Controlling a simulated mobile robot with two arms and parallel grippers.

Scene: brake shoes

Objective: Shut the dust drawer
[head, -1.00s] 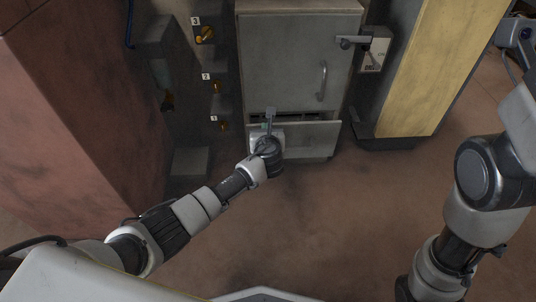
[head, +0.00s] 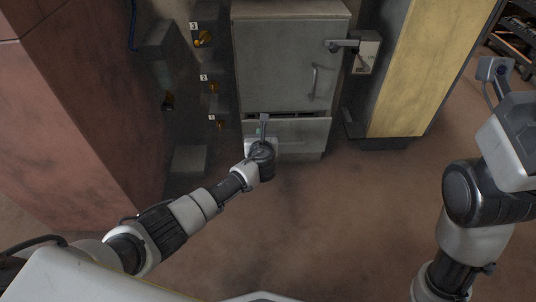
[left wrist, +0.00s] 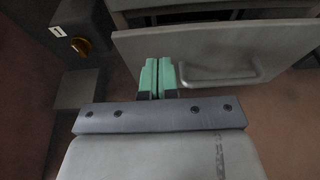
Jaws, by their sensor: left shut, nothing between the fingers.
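The dust drawer (head: 305,134) is the grey front at the bottom of the grey cabinet. A narrow dark gap shows above it, so it stands slightly open. In the left wrist view the drawer front (left wrist: 215,44) carries a bar handle (left wrist: 225,80). My left gripper (head: 263,122) is at the left part of the drawer front. Its green-tipped fingers (left wrist: 157,76) are shut together with nothing between them, just left of the handle; I cannot tell whether they touch the drawer. My right arm shows at the right, but its fingers do not show.
The grey cabinet (head: 284,62) has a door handle and a lever (head: 342,46) at its upper right. Orange knobs (head: 203,39) line the panel at left. A reddish block (head: 75,120) stands left, a yellow panel (head: 412,65) right. The floor in front is clear.

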